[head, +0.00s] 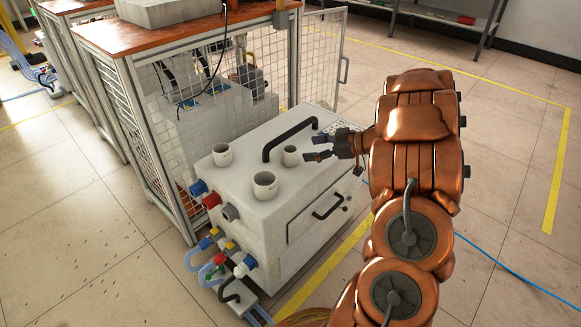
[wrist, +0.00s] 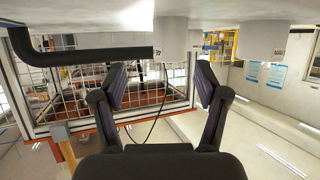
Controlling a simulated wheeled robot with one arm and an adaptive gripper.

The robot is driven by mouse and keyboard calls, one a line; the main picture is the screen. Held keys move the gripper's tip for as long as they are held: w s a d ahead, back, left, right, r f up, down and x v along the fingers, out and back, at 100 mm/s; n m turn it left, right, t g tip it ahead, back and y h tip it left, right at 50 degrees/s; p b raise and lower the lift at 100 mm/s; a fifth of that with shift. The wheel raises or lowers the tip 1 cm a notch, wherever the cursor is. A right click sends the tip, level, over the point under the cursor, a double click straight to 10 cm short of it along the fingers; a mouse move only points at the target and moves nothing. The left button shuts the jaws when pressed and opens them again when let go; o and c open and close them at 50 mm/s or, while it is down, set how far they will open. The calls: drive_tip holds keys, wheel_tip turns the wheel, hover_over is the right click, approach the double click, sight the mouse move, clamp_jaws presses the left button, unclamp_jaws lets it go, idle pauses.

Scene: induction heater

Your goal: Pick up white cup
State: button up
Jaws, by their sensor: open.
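Three white cups stand upright on top of the grey machine box. The small cup (head: 290,155) is nearest my gripper (head: 314,147), just left of its fingertips in the head view. A wider cup (head: 265,185) stands at the front and another cup (head: 222,154) at the back left. My gripper is open and empty, pointing left at the small cup, with a small gap. The wrist view appears upside down; a white cup (wrist: 177,40) shows ahead between the spread fingers (wrist: 162,75), and another cup (wrist: 262,42) to the right.
A black bar handle (head: 290,139) rises from the box top (head: 240,165) behind the small cup; it shows at left in the wrist view (wrist: 80,57). Coloured connectors (head: 205,195) and hoses line the box's left side. A wire-mesh cage (head: 130,130) stands behind.

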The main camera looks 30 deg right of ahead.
sight(290, 154)
drive_tip(key=shift+s+a+f+y, duration=0.15)
drive_tip(key=shift+a+f+y, duration=0.05)
drive_tip(key=shift+f+y, duration=0.15)
drive_tip(key=shift+w+a+f, duration=0.1)
drive_tip(key=shift+w+a, duration=0.1)
drive_tip(key=shift+b+x, duration=0.6)
drive_tip(key=shift+x, duration=0.35)
drive_tip(key=b+x, duration=0.1)
drive_tip(key=x, duration=0.1)
drive_tip(key=b+x, duration=0.1)
drive_tip(key=x, duration=0.1)
drive_tip(key=shift+s+a+b, duration=0.25)
drive_tip(key=shift+s+b, duration=0.05)
drive_tip(key=shift+w+a+f, duration=0.2)
drive_tip(key=shift+w+a, duration=0.1)
drive_tip(key=shift+w, duration=0.2)
